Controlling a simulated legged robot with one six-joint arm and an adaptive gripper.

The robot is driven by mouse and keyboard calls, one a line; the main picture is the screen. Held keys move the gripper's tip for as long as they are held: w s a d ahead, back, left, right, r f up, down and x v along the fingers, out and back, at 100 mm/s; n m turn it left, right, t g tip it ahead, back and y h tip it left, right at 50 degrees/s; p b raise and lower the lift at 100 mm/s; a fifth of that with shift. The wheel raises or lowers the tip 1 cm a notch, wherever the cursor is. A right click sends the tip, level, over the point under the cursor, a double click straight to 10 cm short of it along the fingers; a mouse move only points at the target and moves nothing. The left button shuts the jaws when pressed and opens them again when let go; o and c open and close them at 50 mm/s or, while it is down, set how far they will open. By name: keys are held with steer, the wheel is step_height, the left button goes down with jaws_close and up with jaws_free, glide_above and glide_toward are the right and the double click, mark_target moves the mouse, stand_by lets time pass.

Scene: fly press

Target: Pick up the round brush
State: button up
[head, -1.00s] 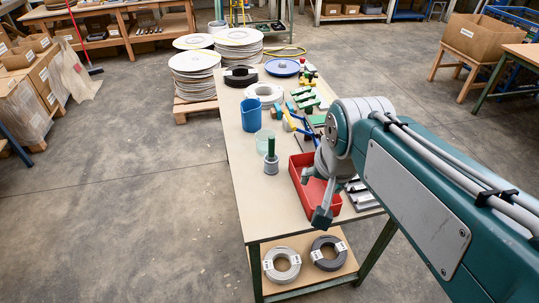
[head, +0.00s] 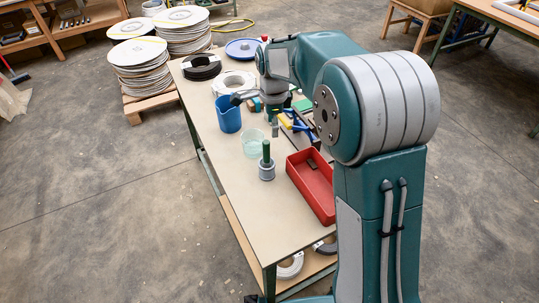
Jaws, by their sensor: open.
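The round brush (head: 266,166) appears to be the upright piece with a green handle and a grey round base. It stands on the workbench (head: 238,180), left of the red tray and in front of a clear cup. My gripper (head: 256,112) is farther back over the bench, beyond the brush and apart from it. Its fingers are spread, one near the blue jug's rim and one to the right. I see nothing held between them. My arm hides part of the bench's right side.
A blue jug (head: 228,115) and a clear cup (head: 252,146) stand close by the gripper. A red tray (head: 299,179) lies right of the brush. White (head: 229,79) and black (head: 201,66) rings lie farther back. The bench's front left is clear.

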mark_target(267, 153)
steer(key=a+f, duration=0.1)
steer(key=f, duration=0.1)
steer(key=a+f, duration=0.1)
steer(key=f, duration=0.1)
steer(key=shift+a, duration=0.1)
steer(key=shift+d+f, duration=0.45)
steer(key=shift+f, duration=0.3)
steer(key=f, duration=0.5)
steer(key=shift+s+a, duration=0.3)
steer(key=shift+a, duration=0.1)
steer(key=shift+a+f, duration=0.2)
steer(key=shift+d, duration=0.25)
steer(key=c, duration=0.3)
steer(key=shift+d, duration=0.1)
jaws_close()
